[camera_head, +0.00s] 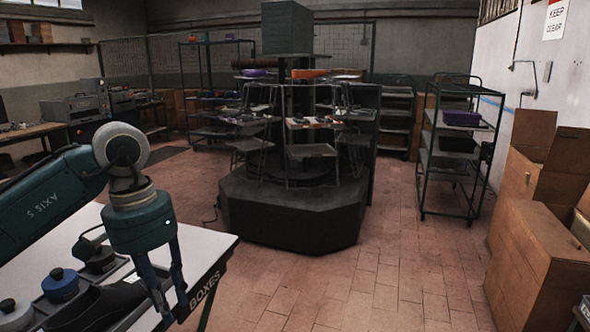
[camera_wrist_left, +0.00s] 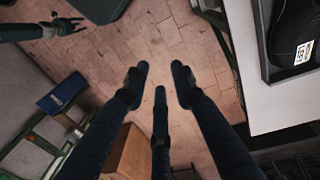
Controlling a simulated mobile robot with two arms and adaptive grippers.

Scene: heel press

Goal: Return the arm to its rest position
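My left arm (camera_head: 50,195) comes in from the left, with its gripper (camera_head: 172,300) hanging fingers down by the near white table's right edge. In the left wrist view the left gripper (camera_wrist_left: 157,82) has its fingers apart, with only brick floor showing between them. Another dark gripper, which appears to be my right one (camera_wrist_left: 68,25), is at the upper left of that view with its fingers spread and nothing between them. It is not clearly visible in the head view.
A dark press carousel (camera_head: 290,215) stands mid-floor. Cardboard boxes (camera_head: 540,260) and a shelf cart (camera_head: 455,150) are at right. The brick floor between is clear.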

